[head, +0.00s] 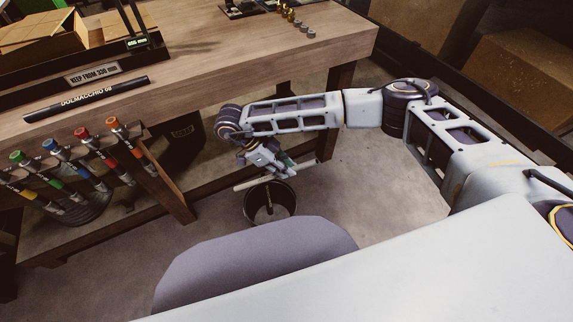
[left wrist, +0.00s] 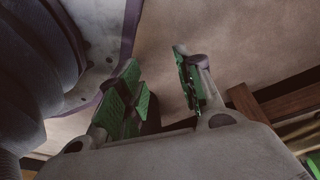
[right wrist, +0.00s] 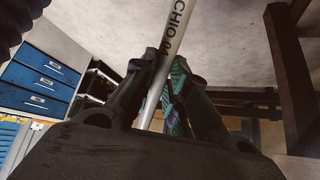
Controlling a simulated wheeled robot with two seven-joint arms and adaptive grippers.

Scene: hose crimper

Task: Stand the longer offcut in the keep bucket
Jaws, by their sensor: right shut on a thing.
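My right gripper (head: 277,170) is shut on a pale grey offcut (head: 250,182), held at a slant across the top of a dark bucket (head: 250,212) on the floor. In the right wrist view the offcut (right wrist: 180,50) passes between the fingers (right wrist: 165,95); its black lettering ends in "CHIO 04". A thin brownish thing (head: 269,203) shows inside the bucket; I cannot tell what it is. Whether the offcut touches the rim is unclear. My left gripper (left wrist: 160,95) is open and empty in the left wrist view; it does not show in the head view.
A wooden bench (head: 200,85) stands at the back left. A black hose (head: 87,98) lies on it by a sign (head: 93,74) reading "KEEP FROM 330 mm". Several coloured-end hoses (head: 60,160) hang at its front. Another dark bin (head: 182,132) is under it. Floor right of the bucket is clear.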

